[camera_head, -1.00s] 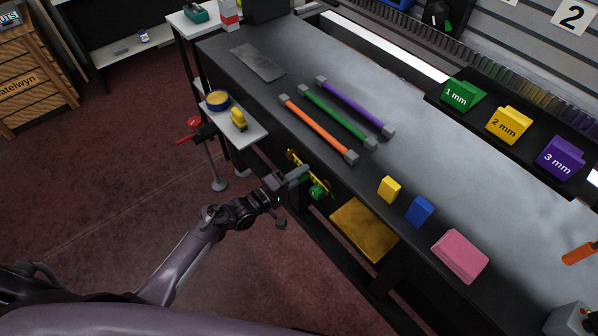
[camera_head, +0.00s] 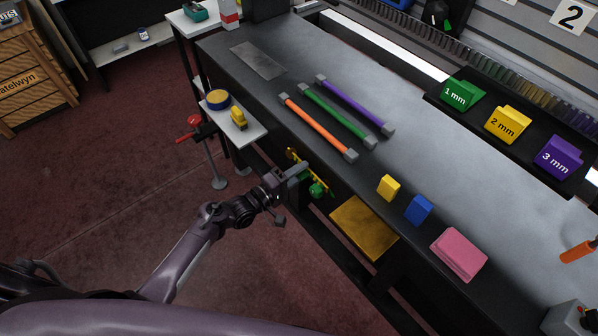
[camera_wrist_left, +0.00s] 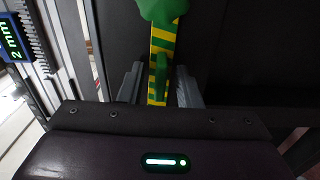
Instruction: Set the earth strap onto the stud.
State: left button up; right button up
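The earth strap (camera_wrist_left: 163,42), striped yellow and green, runs upright in the left wrist view, with a green block at its upper end and a narrow green piece lower down. In the head view it shows as yellow and green parts (camera_head: 318,189) against the bench's front side. My left gripper (camera_head: 301,170) is right at it there. In the left wrist view the two grey fingers (camera_wrist_left: 160,88) stand apart on either side of the narrow green piece, with dark gaps visible, so the gripper looks open around it. I cannot make out the stud. My right gripper is not in view.
The dark bench (camera_head: 300,62) carries orange (camera_head: 318,127), green (camera_head: 338,115) and purple (camera_head: 355,104) rods, small yellow and blue blocks, and a pink block (camera_head: 459,254). A side shelf (camera_head: 236,133) holds a round tin. A yellow panel (camera_head: 364,228) sits below the bench edge.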

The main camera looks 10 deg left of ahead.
pick_arm(q)
jog(key=v, duration=0.7)
jog(key=shift+s+a, duration=0.2)
jog(key=shift+s, duration=0.05)
jog(key=s+a+f+m+g+y, duration=0.1)
jog(key=s+f+m+g+y, duration=0.1)
jog(key=s+f, duration=0.5)
jog(key=s+a+f+m+g+y, duration=0.1)
jog(key=s+f+m+g+y, duration=0.15)
jog(key=f, duration=0.85)
jog(key=s+a+f+m+g+y, duration=0.1)
jog(key=s+f+g+y, duration=0.15)
jog(key=s+f, duration=0.45)
jog(key=s+a+f+m+g+y, duration=0.1)
jog(key=s+f+m+g+y, duration=0.1)
jog(key=s+f, duration=0.4)
jog(key=s+a+f+m+g+y, duration=0.2)
jog(key=s+f+m+g, duration=0.2)
jog(key=s, duration=1.3)
notch_tip(320, 180, down, 2)
jog(key=shift+s+f+m, duration=0.15)
jog(key=shift+s+m, duration=0.1)
jog(key=shift+m, duration=0.3)
